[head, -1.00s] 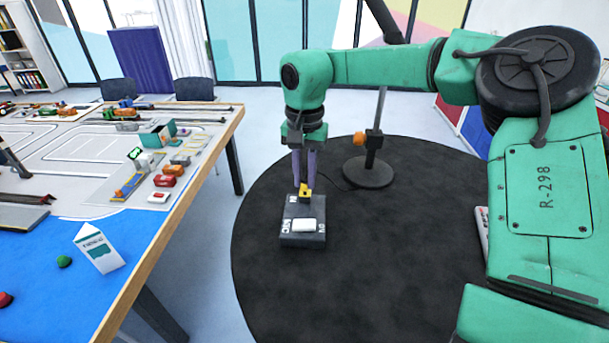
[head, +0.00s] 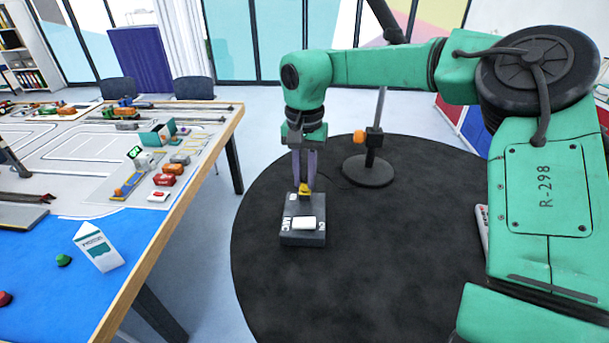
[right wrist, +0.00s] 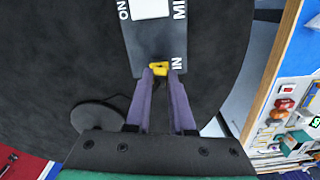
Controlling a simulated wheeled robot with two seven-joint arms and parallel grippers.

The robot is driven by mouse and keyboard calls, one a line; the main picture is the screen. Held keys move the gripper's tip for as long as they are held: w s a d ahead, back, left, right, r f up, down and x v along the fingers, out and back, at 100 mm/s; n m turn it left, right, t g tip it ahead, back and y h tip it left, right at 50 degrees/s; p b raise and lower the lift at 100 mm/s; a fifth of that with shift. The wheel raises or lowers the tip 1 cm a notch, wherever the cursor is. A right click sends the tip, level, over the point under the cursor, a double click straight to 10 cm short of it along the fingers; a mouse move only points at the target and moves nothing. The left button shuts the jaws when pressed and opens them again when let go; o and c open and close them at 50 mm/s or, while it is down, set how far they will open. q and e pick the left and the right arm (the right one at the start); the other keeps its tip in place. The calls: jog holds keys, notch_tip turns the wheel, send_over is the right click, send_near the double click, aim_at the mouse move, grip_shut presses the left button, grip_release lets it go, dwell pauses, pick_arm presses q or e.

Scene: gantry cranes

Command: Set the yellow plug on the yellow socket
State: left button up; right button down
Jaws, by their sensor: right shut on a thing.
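A small yellow plug (head: 305,188) is between the fingertips of my right gripper (head: 305,180), which is shut on it. The plug also shows in the right wrist view (right wrist: 159,68), at the "IN" end of a dark grey box (right wrist: 152,38). In the head view the box (head: 302,240) stands on the round black mat, with a white button (head: 304,223) on top. The plug is at the far end of the box top; I cannot tell whether it touches. No separate yellow socket shows; the plug and fingers may hide it. My left gripper is not in view.
A stand with a round black base (head: 368,171) and an orange knob (head: 359,137) is right of the box. A table (head: 125,240) with a carton (head: 98,247) and model pieces is at the left. The black mat (head: 390,260) is clear in front.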

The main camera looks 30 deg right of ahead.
aim_at(305, 179)
jog(key=shift+f, duration=0.1)
jog(key=shift+c, duration=1.1)
grip_release()
jog(key=shift+r+p, duration=0.95)
jog(key=shift+r, duration=0.35)
jog(key=shift+r+p, duration=0.65)
jog(key=shift+r, duration=1.6)
